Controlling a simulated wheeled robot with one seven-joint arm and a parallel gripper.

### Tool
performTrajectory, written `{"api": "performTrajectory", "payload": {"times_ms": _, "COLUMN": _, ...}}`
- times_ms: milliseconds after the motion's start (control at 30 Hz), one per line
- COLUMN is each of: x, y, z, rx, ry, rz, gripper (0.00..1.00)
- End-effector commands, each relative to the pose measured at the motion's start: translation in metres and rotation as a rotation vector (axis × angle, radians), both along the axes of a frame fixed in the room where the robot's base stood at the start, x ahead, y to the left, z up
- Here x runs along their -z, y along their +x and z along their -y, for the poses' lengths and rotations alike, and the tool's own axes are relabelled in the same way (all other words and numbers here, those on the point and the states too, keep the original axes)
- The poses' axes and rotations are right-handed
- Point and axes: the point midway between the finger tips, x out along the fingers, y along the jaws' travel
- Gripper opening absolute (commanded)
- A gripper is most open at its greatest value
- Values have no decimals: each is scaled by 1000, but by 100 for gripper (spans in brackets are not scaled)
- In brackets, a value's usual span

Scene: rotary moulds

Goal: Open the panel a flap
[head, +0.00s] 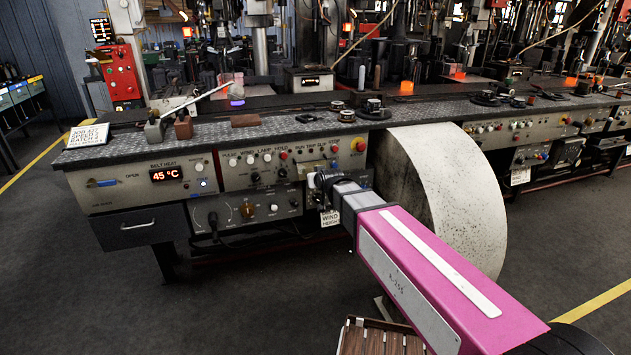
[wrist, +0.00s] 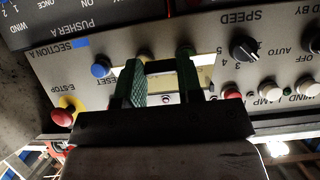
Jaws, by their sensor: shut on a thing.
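The panel A flap (wrist: 205,76) is a small cream plate in the grey control panel, partly hidden by my fingers in the wrist view. It also shows as a yellowish strip (head: 316,166) in the head view. My gripper (wrist: 162,78) has green-padded fingers on either side of a dark bar at the flap, and is shut on it. In the head view my gripper (head: 320,181) reaches the panel's front, and its fingertips are hard to make out. The flap's exact angle cannot be told.
A blue button (wrist: 101,70), a red emergency stop (wrist: 62,116) and a speed knob (wrist: 243,48) sit close around the fingers. A large pale drum (head: 440,190) stands right of the panel. A drawer (head: 138,228) is at lower left. Floor in front is clear at left.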

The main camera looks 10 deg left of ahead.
Motion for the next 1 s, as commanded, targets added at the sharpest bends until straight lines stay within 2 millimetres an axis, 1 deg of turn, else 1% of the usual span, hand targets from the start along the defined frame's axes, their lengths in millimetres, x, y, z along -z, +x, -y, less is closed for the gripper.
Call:
{"api": "performTrajectory", "payload": {"times_ms": 33, "x": -5, "y": 1, "z": 0, "rx": 0, "ry": -15, "rz": -27, "gripper": 0}}
{"api": "performTrajectory", "payload": {"times_ms": 500, "x": -35, "y": -6, "z": 4, "rx": 1, "ry": -249, "rz": -404, "gripper": 0}}
{"api": "performTrajectory", "payload": {"times_ms": 1000, "x": -68, "y": -2, "z": 2, "rx": 1, "ry": -495, "rz": -807, "gripper": 0}}
